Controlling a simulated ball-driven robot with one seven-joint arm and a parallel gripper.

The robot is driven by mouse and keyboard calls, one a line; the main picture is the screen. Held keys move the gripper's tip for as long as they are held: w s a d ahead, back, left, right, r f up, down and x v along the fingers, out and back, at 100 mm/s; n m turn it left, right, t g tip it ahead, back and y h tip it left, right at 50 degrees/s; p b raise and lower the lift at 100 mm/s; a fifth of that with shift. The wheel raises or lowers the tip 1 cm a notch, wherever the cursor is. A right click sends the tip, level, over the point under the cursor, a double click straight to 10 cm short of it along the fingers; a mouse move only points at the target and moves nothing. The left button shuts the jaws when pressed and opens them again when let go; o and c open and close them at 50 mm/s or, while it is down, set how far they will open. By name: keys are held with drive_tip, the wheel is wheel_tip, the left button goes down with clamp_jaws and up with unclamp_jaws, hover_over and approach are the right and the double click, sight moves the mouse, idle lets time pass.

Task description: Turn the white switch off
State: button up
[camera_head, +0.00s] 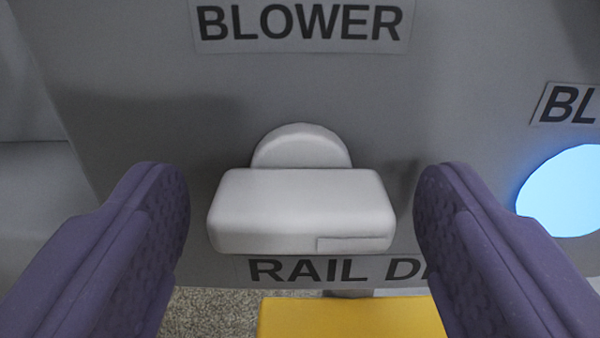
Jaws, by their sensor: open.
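The white switch (302,208) is in the middle of the head camera view, on a grey panel. It has a wide, block-like handle in front of a rounded white base (302,148). The handle lies level across the picture. My gripper (303,195) is open, with one purple finger to the left of the handle and the other to the right. A gap shows between each finger and the handle, so neither appears to touch it. How deep the fingertips reach relative to the handle is hard to tell.
The grey panel (150,60) carries a BLOWER label (302,22) above the switch and a partly hidden RAIL label (330,270) below. A blue round light (565,192) sits at the right under another label (567,104). A yellow surface (350,317) and speckled floor (210,313) lie below.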

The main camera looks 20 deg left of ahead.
drive_tip(key=c, duration=1.1)
drive_tip(key=shift+o, duration=0.3)
drive_tip(key=n+b, duration=0.2)
drive_tip(key=n, duration=0.2)
drive_tip(key=shift+n+b, duration=0.3)
drive_tip(key=shift+b, duration=0.1)
drive_tip(key=shift+n+b, duration=0.85)
drive_tip(key=shift+n, duration=1.25)
drive_tip(key=o, duration=1)
drive_tip(key=shift+o, duration=0.2)
